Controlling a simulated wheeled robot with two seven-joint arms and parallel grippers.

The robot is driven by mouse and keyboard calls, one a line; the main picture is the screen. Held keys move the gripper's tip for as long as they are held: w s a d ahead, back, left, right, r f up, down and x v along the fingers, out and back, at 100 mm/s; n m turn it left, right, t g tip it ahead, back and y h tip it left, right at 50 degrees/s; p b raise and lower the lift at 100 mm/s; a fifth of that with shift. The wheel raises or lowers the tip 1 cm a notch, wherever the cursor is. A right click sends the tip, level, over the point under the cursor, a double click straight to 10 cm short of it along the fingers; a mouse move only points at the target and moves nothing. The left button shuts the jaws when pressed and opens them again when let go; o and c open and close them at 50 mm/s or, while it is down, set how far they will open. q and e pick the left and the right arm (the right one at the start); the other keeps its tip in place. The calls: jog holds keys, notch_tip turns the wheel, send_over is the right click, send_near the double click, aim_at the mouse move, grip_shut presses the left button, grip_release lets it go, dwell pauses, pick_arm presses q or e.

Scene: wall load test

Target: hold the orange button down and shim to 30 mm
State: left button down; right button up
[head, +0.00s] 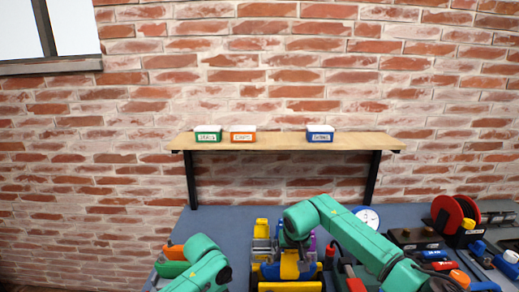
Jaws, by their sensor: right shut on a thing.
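My right arm reaches in from the lower right, and its gripper (289,268) points down among yellow, blue and grey parts on the bench. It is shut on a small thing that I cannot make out. My left forearm shows at the lower left, but its gripper is not visible. An orange part (174,252) lies beside my left arm, and an orange round piece (459,278) is at the lower right; I cannot tell which, if either, is the button. A blue box with a white label (320,134) stands on the shelf; its writing is too small to read surely.
The wooden shelf (270,144) on the brick wall also bears a green box (207,134) and an orange box (242,135). The blue-grey bench (222,222) is clear at its back left. Red discs (452,214), a white dial (366,219) and tools crowd its right side.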

pick_arm(q)
jog(key=shift+s+f, duration=0.15)
pick_arm(e)
jog(key=shift+f, duration=0.5)
jog(key=shift+f, duration=0.4)
jog(key=shift+f, duration=0.75)
jog(key=o, duration=1.5)
jog(key=shift+r, duration=4.1)
